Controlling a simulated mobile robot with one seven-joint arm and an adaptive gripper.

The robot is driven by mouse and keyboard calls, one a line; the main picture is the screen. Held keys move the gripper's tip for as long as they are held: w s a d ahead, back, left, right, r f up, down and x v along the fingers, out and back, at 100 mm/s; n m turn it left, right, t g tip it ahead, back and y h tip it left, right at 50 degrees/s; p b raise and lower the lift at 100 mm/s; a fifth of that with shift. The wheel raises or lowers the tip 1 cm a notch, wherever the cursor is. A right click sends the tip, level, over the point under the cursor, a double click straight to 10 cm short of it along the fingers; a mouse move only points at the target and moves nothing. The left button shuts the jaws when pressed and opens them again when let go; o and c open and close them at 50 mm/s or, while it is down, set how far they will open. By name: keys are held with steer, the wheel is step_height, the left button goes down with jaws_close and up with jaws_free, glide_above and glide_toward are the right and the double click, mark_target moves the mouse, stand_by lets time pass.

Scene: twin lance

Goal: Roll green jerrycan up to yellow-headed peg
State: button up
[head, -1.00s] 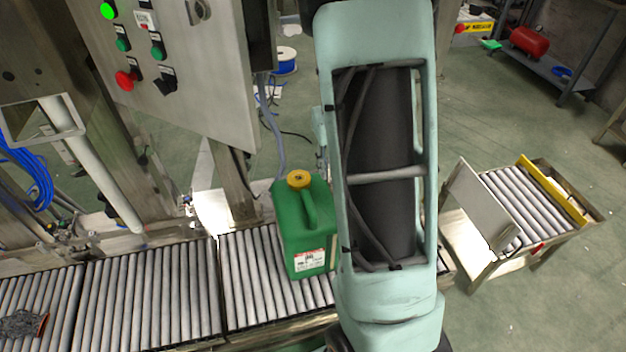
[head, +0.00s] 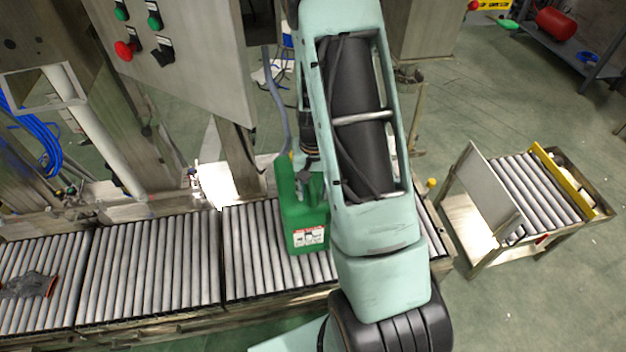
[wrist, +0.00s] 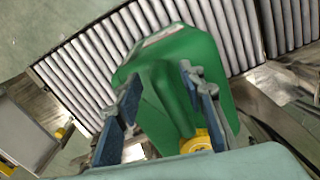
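The green jerrycan (head: 304,222) stands upright on the roller conveyor, with a white label on its near side. My gripper (head: 307,178) is at its top, partly hidden by my arm. In the wrist view, the open fingers (wrist: 160,115) with blue pads straddle the jerrycan's handle (wrist: 163,95). The right finger looks close to the handle; I cannot tell whether it touches. The yellow cap (wrist: 197,141) is beside the right finger. The yellow-headed peg (head: 431,183) stands at the conveyor's far edge, right of my arm. A yellow spot (wrist: 62,133), probably its head, shows left in the wrist view.
The roller conveyor (head: 150,265) runs left to right, with a dark glove-like item (head: 28,285) at its left. A roller cart (head: 530,190) with an upright plate stands at the right. Rollers right of the jerrycan are partly hidden.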

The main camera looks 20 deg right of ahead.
mark_target(307, 200)
steer(key=shift+f, duration=1.3)
steer(key=shift+c, duration=0.4)
jaws_close()
